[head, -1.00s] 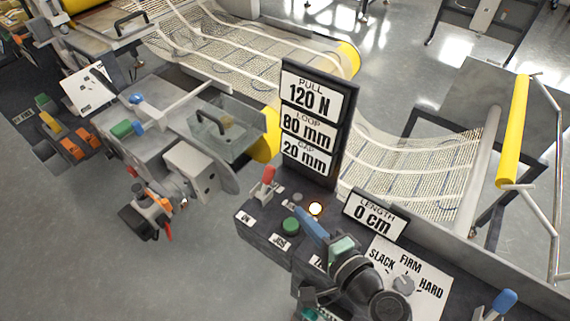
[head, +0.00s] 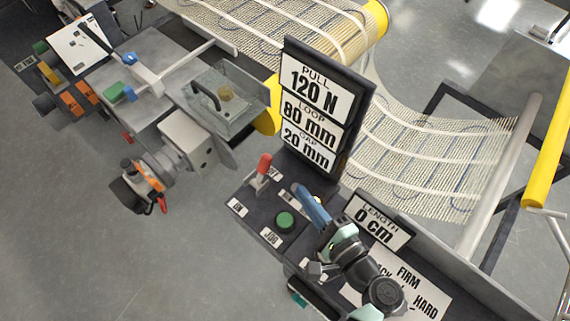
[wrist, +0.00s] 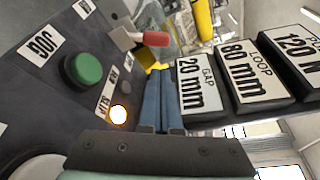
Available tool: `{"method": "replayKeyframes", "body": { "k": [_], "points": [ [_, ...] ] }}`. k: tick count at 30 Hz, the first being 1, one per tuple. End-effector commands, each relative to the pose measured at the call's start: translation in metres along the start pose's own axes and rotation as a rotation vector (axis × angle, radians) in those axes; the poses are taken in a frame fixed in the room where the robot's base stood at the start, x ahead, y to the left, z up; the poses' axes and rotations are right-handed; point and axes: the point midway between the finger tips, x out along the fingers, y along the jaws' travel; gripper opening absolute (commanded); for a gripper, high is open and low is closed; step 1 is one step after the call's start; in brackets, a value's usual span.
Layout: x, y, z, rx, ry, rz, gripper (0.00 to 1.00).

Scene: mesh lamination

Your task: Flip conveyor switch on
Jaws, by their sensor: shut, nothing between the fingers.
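The switch is a red-handled lever (head: 264,167) on the dark control panel (head: 232,186), near its far left corner. It stands up from a grey base, tilted slightly. In the wrist view the red handle (wrist: 150,39) lies beyond my fingertips and a little to the left. My gripper (head: 299,191) has blue fingers shut together with nothing between them. They point toward the lever from the right and are apart from it. The closed fingers (wrist: 159,85) also show in the wrist view. Label text by the lever is too small to read surely.
A green JOG button (head: 285,222) sits near the lever, and a lit lamp (wrist: 118,114) is beside my fingers. A tall sign (head: 325,105) reading 120 N, 80 mm and 20 mm stands close behind.

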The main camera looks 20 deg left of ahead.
Motion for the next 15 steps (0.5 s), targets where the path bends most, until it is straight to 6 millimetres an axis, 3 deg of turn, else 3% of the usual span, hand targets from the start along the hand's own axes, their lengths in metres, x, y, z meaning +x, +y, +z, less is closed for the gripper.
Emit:
{"method": "replayKeyframes", "body": {
  "k": [5, 15],
  "points": [
    [0.018, -0.001, 0.002, -0.001, -0.005, 0.001, 0.00],
    [0.079, -0.001, 0.001, 0.000, -0.003, 0.002, 0.00]
  ]
}}
